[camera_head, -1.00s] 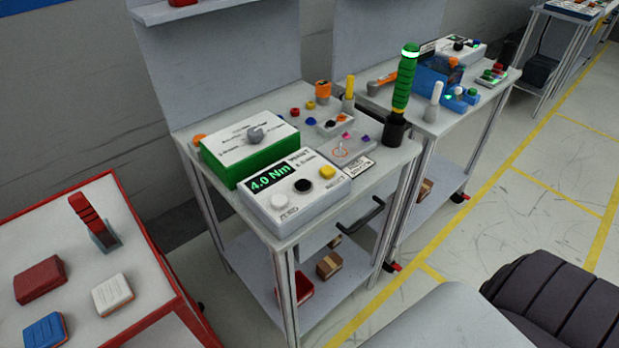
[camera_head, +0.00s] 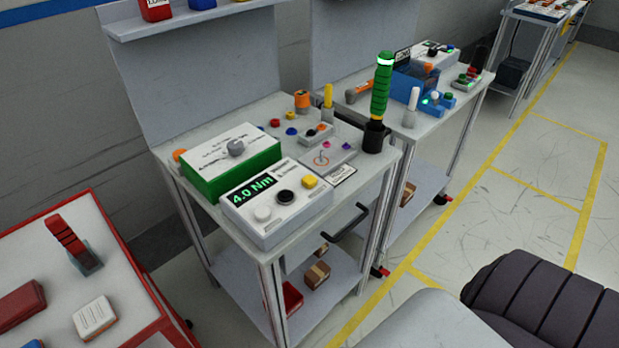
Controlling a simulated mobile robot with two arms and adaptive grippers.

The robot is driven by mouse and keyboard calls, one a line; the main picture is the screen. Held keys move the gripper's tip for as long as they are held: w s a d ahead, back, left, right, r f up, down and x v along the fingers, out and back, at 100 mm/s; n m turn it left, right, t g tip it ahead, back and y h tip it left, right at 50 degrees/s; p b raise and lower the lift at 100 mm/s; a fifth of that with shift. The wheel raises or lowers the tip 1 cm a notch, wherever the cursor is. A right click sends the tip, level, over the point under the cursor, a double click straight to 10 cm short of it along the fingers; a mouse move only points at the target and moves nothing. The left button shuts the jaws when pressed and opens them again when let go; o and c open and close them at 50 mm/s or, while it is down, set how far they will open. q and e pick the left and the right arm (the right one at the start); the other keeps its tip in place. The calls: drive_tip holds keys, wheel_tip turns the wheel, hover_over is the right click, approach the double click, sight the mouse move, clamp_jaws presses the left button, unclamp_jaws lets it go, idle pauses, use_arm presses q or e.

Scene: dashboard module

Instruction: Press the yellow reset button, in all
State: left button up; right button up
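The yellow button (camera_head: 310,181) is on the top right of a white control box (camera_head: 280,222) at the front of the grey workbench. The box also has a black knob (camera_head: 285,197), a white knob (camera_head: 262,213) and a display (camera_head: 250,190) reading 4.0 Nm in green. Nothing covers the yellow button. Neither of my grippers is in view.
A green and white box (camera_head: 232,165) stands behind the control box. A green-handled tool (camera_head: 381,90) stands upright at the bench's right corner. A red-edged table (camera_head: 60,270) with small boxes is at the left. Open floor lies right.

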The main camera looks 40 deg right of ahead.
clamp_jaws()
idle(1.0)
